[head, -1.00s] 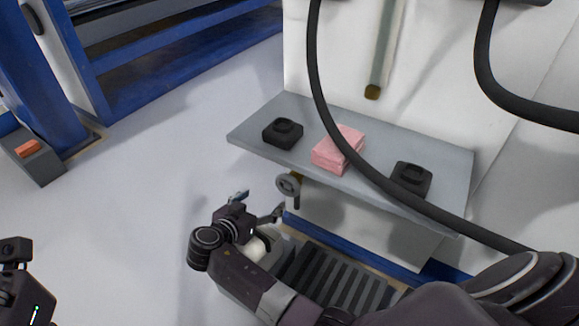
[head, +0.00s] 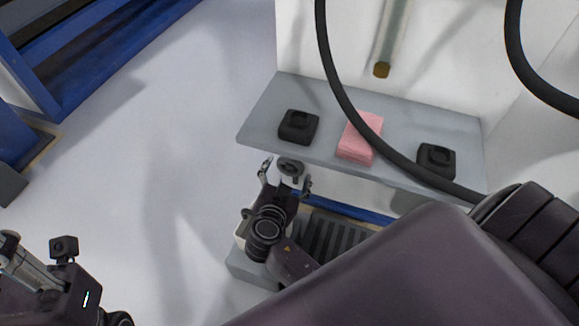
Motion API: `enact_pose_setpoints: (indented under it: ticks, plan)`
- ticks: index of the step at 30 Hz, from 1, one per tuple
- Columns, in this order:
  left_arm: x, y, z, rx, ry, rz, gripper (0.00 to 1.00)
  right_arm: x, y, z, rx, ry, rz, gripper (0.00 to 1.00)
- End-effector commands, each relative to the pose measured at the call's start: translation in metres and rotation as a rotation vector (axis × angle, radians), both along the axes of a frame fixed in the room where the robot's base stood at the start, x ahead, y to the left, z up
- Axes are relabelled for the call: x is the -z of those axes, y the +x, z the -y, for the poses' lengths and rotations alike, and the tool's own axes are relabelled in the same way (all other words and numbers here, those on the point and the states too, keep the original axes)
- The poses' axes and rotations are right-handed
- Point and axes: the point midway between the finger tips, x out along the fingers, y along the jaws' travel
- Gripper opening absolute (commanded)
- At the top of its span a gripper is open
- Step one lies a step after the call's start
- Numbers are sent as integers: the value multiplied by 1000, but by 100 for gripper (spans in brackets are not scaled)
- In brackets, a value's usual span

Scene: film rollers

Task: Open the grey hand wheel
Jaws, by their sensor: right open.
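The small grey hand wheel (head: 291,167) sits at the front edge of the grey shelf, below the left black block. My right gripper (head: 286,178) is open, with one finger to the left of the wheel and one to its right. The wheel lies between the fingers in the picture; I cannot tell whether they touch it. The stem below the wheel is hidden by my gripper. My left gripper (head: 38,255) shows only in part at the lower left, away from the shelf, and its opening is unclear.
On the grey shelf (head: 262,118) stand a black block (head: 299,127), a pink stack (head: 358,142) and another black block (head: 437,160). A black hose (head: 335,75) hangs across the shelf. A blue frame (head: 75,60) stands at the upper left. The floor between is clear.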

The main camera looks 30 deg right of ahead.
Motion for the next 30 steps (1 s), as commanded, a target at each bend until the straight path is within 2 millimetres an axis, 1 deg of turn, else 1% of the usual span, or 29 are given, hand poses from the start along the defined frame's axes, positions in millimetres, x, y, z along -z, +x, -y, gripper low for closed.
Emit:
enact_pose_setpoints:
  ticks: [1, 6, 15, 17, 27, 30]
  plan:
    - [3, 0, 0, 0, 0, 0, 27, 3, 6, 5, -2, -4, 2, 75]
    - [6, 0, 0, 0, 0, 0, 27, 8, 16, 14, -1, -1, 0, 75]
    - [6, 0, 0, 0, 0, -1, 27, 9, 18, 16, -1, 0, -1, 75]
    - [6, 0, 0, 0, 0, -1, 27, 9, 18, 16, -1, 0, -1, 70]
    - [6, 0, 0, 1, 0, -1, 27, 9, 18, 15, -1, 0, -1, 33]
    - [5, 0, 0, 1, 0, -1, 27, 9, 18, 15, 0, -7, -10, 33]
